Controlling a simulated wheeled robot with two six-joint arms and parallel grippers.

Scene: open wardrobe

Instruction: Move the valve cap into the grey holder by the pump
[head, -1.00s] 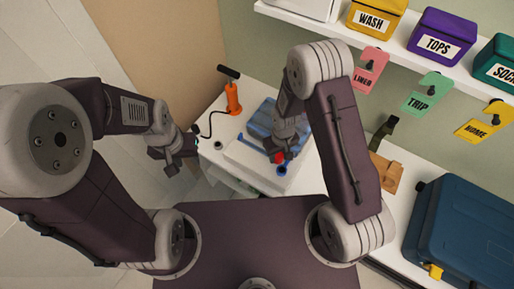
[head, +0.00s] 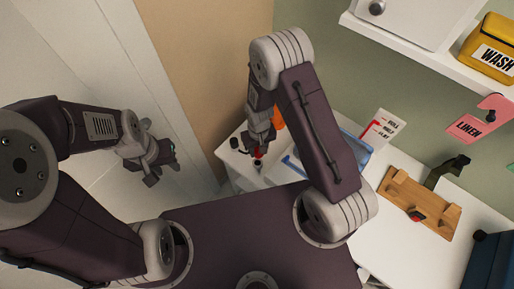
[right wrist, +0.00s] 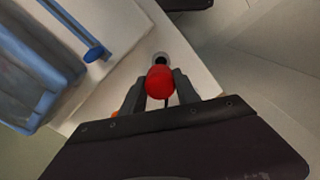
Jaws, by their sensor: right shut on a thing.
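The red valve cap (right wrist: 159,82) is between the fingers of my right gripper (right wrist: 159,90), which is shut on it. In the head view the right gripper (head: 258,148) is over the white surface, with the red cap (head: 258,153) at its tip. The grey round holder (right wrist: 161,59) with a dark opening shows just beyond the cap in the right wrist view; whether they touch is unclear. The orange pump (head: 279,120) is partly hidden behind my right arm. My left gripper (head: 158,170) is open and empty, off to the left.
A blue tray-like thing (right wrist: 35,75) and a blue round-ended piece (right wrist: 95,53) lie beside the holder. A wooden board (head: 425,197) lies on the white worktop to the right.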

